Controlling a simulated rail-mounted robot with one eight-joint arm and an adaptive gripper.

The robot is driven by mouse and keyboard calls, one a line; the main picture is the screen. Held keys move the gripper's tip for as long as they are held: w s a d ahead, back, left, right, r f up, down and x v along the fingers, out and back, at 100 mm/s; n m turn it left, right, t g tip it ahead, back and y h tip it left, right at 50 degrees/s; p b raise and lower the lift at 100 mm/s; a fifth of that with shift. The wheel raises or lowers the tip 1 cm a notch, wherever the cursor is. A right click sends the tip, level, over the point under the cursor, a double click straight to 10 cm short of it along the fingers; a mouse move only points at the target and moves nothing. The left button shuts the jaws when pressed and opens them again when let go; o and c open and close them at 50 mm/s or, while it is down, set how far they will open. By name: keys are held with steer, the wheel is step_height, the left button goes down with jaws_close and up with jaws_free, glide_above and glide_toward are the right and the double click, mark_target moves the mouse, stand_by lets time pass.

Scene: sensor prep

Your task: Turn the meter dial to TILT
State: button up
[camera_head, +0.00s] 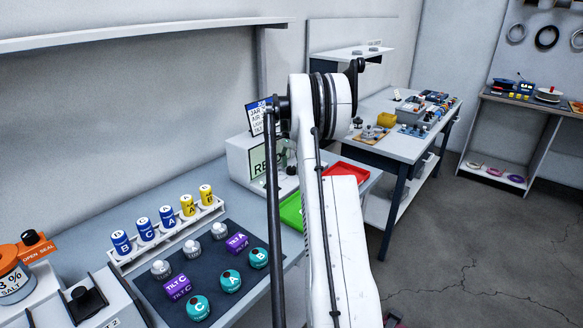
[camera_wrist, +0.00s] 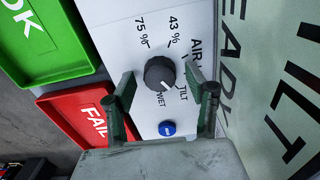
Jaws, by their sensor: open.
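The meter is a white box (camera_head: 238,158) with a pale green panel in the head view, partly behind my arm. In the wrist view its white face (camera_wrist: 185,30) carries a dark round dial (camera_wrist: 160,74) with labels 75 %, 43 %, AIR, TILT and WET around it. The TILT label (camera_wrist: 182,92) is at the dial's lower right, beside WET. A small pale mark shows on the dial's lower right; I cannot tell exactly which label it meets. My gripper (camera_wrist: 161,86) is open, its dark green fingers on either side of the dial, apart from it in the picture.
A blue button (camera_wrist: 167,128) sits below the dial. A green OK tray (camera_wrist: 45,40) and red FAIL tray (camera_wrist: 78,112) lie left of the meter in the wrist view. A dark mat (camera_head: 150,285) with several labelled pieces and a vial rack (camera_head: 165,240) occupy the bench.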

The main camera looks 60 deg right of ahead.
mark_target(291, 168)
step_height(291, 168, up, 12)
stand_by(0.5)
steer(key=shift+f, duration=0.15)
steer(key=w+a+r+n+t, duration=0.15)
steer(key=a+r, duration=0.25)
steer(key=a, duration=0.4)
steer(key=w+a+r+n+g, duration=0.1)
steer(key=w+a+r+n, duration=0.25)
steer(key=a, duration=0.55)
steer(key=s+a+r+n+t+h, duration=0.1)
steer(key=s+a+r+n, duration=0.15)
steer(key=a, duration=0.75)
steer(key=s+a+r+n+t, duration=0.1)
steer(key=a+r+n, duration=0.15)
steer(key=a, duration=0.65)
steer(key=s+a+f+n+t, duration=0.1)
steer(key=s+a+n, duration=0.1)
steer(key=s+a, duration=0.45)
steer(key=s+a+n+t, duration=0.1)
steer(key=s+a+n, duration=0.15)
steer(key=a, duration=0.75)
steer(key=s+a+f+n+t+y, duration=0.1)
steer(key=s+a+f+n+t, duration=0.1)
steer(key=s+a+f+n, duration=0.3)
steer(key=s+a+f, duration=0.3)
steer(key=s+a, duration=0.3)
steer(key=s, duration=0.1)
steer(key=shift+a+f+t, duration=0.2)
steer(key=shift+a+t, duration=0.05)
steer(key=shift+t, duration=0.1)
